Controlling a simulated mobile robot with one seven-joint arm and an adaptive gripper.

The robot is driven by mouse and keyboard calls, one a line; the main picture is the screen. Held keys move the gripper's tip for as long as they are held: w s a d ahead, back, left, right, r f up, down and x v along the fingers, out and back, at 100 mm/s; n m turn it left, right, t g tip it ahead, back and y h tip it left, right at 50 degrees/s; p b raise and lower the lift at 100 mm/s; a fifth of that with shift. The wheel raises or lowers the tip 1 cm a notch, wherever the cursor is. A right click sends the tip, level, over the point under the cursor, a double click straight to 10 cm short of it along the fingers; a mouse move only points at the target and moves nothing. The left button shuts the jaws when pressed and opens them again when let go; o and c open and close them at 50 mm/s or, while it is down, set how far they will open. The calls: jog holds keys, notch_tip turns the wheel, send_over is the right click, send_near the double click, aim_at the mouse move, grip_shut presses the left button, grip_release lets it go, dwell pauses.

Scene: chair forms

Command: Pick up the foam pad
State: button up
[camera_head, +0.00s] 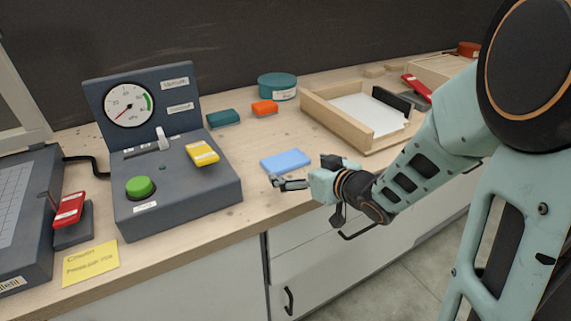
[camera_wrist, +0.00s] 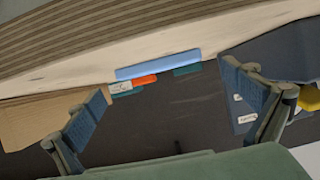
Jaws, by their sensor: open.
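The foam pad looks to be the flat light-blue block (camera_head: 286,161) lying on the wooden worktop near its front edge. My gripper (camera_head: 276,183) is just in front of it, low by the worktop edge, with its fingers pointing left in the head view. In the wrist view the blue pad (camera_wrist: 158,65) shows edge-on, ahead of and between the two spread fingers (camera_wrist: 168,98). The gripper is open and holds nothing. I cannot tell from these views whether a finger touches the pad.
A grey gauge console (camera_head: 180,190) with a green button and a yellow block (camera_head: 202,153) stands left. Behind the pad are a teal block (camera_head: 223,118), an orange block (camera_head: 265,107) and a round teal tin (camera_head: 277,86). A wooden tray (camera_head: 352,134) stands right. Bare worktop surrounds the pad.

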aim_at(286, 160)
jog(key=x, duration=0.1)
jog(key=b+x, duration=0.1)
jog(key=x, duration=0.3)
jog(key=shift+w+r, duration=0.15)
jog(key=shift+r, duration=0.2)
jog(key=c, duration=0.7)
